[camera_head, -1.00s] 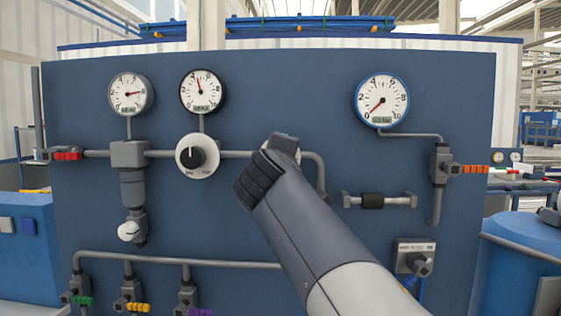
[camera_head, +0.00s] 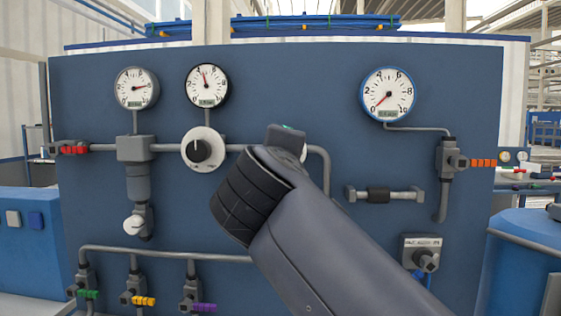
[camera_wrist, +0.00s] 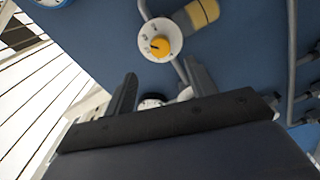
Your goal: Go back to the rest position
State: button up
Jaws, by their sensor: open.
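My arm (camera_head: 330,245) rises from the lower right in the head view, in front of the blue panel (camera_head: 290,120). Its dark ribbed joint (camera_head: 248,197) covers part of the pipework in the middle of the panel. The fingers of my gripper are hidden in the head view. In the wrist view my gripper (camera_wrist: 160,84) is open, with its two dark fingers apart and nothing held between them. Beyond the fingers is a white dial with a yellow knob (camera_wrist: 160,46), apart from them. A whitish round part (camera_wrist: 152,101) shows partly between the fingers.
The panel carries gauges (camera_head: 388,94), a white dial with a black knob (camera_head: 203,149), a red-handled valve (camera_head: 74,150) and an orange-handled valve (camera_head: 483,163). Several coloured valves (camera_head: 143,300) line the bottom left. A blue tank (camera_head: 525,255) stands at right.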

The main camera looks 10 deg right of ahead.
jog(key=shift+w, duration=0.1)
jog(key=p+x, duration=0.1)
jog(key=x, duration=0.9)
jog(key=shift+w+d+p, duration=0.15)
jog(key=shift+w+p, duration=0.15)
